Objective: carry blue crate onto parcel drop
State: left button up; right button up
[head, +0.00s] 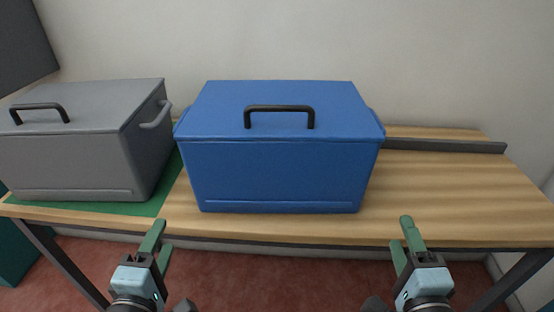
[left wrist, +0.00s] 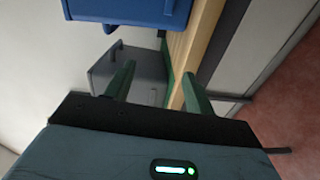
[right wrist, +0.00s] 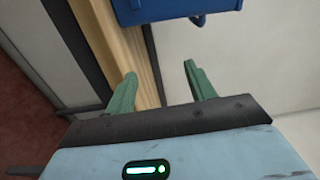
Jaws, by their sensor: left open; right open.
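The blue crate (head: 275,175) stands upright and closed on the wooden table, with a black handle (head: 279,109) on its lid and a side handle at each end. It also shows at the top of the left wrist view (left wrist: 130,10) and right wrist view (right wrist: 165,12). My left gripper (head: 159,246) is open and empty in front of the table edge, left of the crate. My right gripper (head: 405,246) is open and empty in front of the edge, right of the crate. Neither touches it. No surface is clearly marked as the parcel drop.
A grey crate (head: 70,165) stands on a green mat (head: 130,208) at the left, close beside the blue crate. The wooden table (head: 440,195) is clear at the right. A low dark grey bar (head: 445,146) lies along its back, before the wall.

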aim_at(192, 184)
pick_arm(q)
jog(key=shift+w+a+r+n, duration=0.1)
jog(key=shift+w+r+n, duration=0.3)
jog(key=shift+r, duration=0.25)
pick_arm(e)
jog(key=shift+w+a+y, duration=0.25)
jog(key=shift+a+y, duration=0.05)
jog(key=shift+a, duration=0.1)
pick_arm(q)
jog(key=w, duration=1.3)
jog(key=shift+w, duration=0.4)
pick_arm(e)
jog(key=w, duration=1.4)
pick_arm(q)
jog(key=shift+w+d, duration=0.15)
jog(key=shift+d, duration=0.1)
pick_arm(e)
jog(key=shift+w+a+f, duration=0.1)
jog(key=shift+a, duration=0.1)
pick_arm(q)
jog(key=shift+d, duration=0.55)
pick_arm(e)
jog(key=shift+a, duration=0.5)
pick_arm(q)
jog(key=shift+d, duration=0.45)
pick_arm(e)
jog(key=shift+a, duration=0.5)
